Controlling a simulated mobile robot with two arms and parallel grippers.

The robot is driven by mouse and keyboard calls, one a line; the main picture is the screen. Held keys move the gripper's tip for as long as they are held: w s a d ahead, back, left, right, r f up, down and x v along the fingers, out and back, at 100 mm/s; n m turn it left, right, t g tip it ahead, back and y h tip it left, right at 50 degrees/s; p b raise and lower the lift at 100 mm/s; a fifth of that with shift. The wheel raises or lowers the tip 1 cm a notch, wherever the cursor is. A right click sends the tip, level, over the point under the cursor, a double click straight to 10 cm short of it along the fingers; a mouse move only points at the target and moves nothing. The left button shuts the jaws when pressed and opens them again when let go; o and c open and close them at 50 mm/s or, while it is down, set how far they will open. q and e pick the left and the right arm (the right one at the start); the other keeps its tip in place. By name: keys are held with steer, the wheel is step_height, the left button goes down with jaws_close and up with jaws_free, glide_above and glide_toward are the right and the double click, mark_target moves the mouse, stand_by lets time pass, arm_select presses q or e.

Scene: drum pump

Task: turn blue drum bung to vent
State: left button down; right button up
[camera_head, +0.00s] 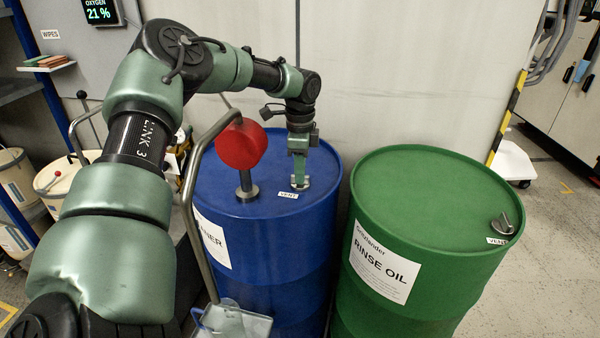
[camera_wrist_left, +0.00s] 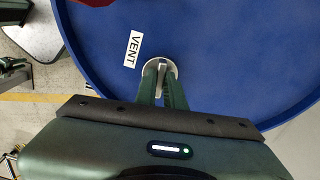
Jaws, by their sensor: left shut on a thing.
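The blue drum (camera_head: 240,195) stands in the middle of the head view with its top facing up. Its bung (camera_head: 300,183) is a small grey metal fitting near the right side of the lid, beside a white VENT label (camera_head: 288,195). My left gripper (camera_head: 299,180) points down at the bung and is shut on it. In the left wrist view the two fingers (camera_wrist_left: 163,88) close on the raised grip of the round bung (camera_wrist_left: 174,72), with the VENT label (camera_wrist_left: 133,49) to its left. The fingers partly hide the bung. My right gripper is not in view.
A red pump part (camera_head: 241,145) on a metal post rises from the blue lid, left of my gripper. A green drum (camera_head: 432,215) labelled RINSE OIL stands close on the right, with its own bung (camera_head: 502,224). A pale wall (camera_head: 400,70) stands behind.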

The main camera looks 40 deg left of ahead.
arm_select(q)
steer(key=n, duration=0.4)
steer(key=shift+b, duration=0.3)
steer(key=n, duration=0.8)
steer(key=shift+w+r+n, duration=0.1)
steer(key=shift+n, duration=2)
steer(key=c, duration=1.5)
jaws_free()
step_height(320, 180, up, 8)
steer(key=shift+f+b, duration=0.15)
steer(key=shift+b, duration=0.3)
